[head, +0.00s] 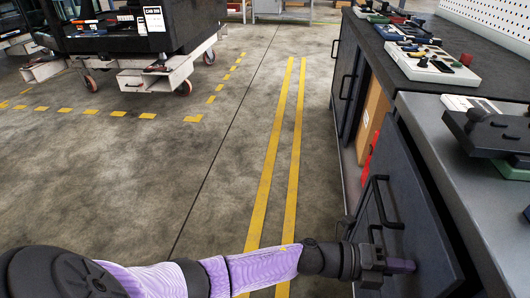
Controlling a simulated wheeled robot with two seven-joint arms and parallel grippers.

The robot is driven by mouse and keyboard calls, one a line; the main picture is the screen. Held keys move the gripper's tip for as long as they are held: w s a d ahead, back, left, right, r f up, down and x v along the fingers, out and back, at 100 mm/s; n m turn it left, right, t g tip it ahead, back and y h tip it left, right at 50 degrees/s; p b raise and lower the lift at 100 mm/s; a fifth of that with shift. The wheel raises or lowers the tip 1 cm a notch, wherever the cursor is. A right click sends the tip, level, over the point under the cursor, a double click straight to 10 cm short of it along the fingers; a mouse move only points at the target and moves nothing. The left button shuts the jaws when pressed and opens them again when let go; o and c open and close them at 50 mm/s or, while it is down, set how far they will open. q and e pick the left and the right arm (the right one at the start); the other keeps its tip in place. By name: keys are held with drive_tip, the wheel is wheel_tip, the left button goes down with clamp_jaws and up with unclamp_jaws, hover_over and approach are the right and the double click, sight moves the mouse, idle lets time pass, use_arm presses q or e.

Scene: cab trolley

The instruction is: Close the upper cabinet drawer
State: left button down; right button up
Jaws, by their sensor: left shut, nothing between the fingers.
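The dark grey cabinet runs along the right side under a grey worktop (467,185). A dark front panel (412,215) with a black bar handle (379,203) is at its near end; I take it as the upper drawer's front. How far it stands out is hard to tell from this angle. My left gripper (402,266), with purple fingertips, is shut and empty at the lower part of this panel, below the handle. It looks close to or against the panel; contact cannot be told. My right gripper is out of view.
Farther along, an open bay shows a cardboard box (374,119) and a red item (370,152). Tools and trays (432,64) lie on the dark bench top. A black trolley (135,35) on a white wheeled base stands at upper left. The floor with yellow lines (275,150) is clear.

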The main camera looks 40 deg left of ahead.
use_arm(q)
drive_tip(key=b+x, duration=0.1)
drive_tip(key=x, duration=0.3)
drive_tip(key=shift+w+d, duration=0.1)
drive_tip(key=shift+d, duration=0.05)
drive_tip(key=shift+r, duration=0.1)
drive_tip(key=shift+w+d+r, duration=0.1)
drive_tip(key=shift+r, duration=0.05)
idle(0.4)
